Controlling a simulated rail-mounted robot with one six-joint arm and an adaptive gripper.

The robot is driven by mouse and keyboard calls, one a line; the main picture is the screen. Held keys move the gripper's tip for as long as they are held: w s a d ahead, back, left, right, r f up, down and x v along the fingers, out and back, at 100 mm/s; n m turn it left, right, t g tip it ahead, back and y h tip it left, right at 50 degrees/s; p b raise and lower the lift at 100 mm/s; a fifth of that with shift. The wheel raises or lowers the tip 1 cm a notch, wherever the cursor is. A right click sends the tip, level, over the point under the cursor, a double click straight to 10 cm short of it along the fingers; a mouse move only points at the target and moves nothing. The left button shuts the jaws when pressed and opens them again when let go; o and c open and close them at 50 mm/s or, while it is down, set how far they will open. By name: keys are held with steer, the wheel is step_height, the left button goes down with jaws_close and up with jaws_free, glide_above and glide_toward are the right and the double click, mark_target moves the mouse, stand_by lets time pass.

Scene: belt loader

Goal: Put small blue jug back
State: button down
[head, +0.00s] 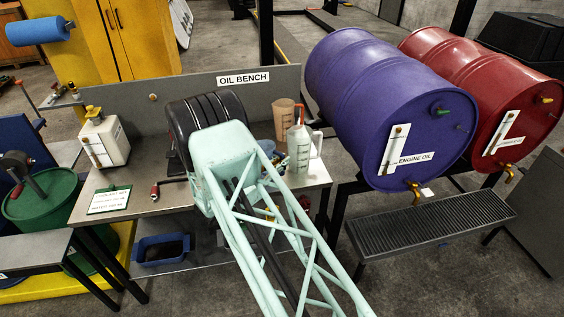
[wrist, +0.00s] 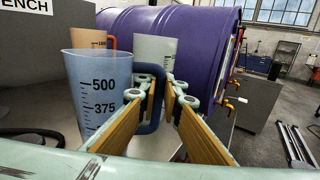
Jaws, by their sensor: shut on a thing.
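The small blue jug (wrist: 98,90) is a translucent bluish measuring jug with 500 and 375 marks and a dark blue handle, close on the left in the wrist view. My gripper (wrist: 158,92) is shut on its handle, with one wooden-faced finger on each side. The jug looks upright. I cannot tell whether its base touches the bench.
The oil bench (head: 160,205) holds a brownish jug (head: 284,115) with an orange handle, a whitish jug (head: 301,148), a black drum-shaped thing (head: 190,112) and a white can (head: 103,140).

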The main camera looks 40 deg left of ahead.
steer(key=shift+f+b, duration=0.3)
steer(key=shift+f, duration=0.1)
steer(key=c, duration=2.7)
jaws_free()
steer(key=shift+s, duration=0.1)
steer(key=shift+s+a, duration=0.3)
steer(key=shift+s, duration=1.65)
steer(key=shift+s+a, duration=0.3)
steer(key=shift+s, duration=1.65)
steer(key=shift+s+a, duration=0.3)
steer(key=shift+s, duration=1.65)
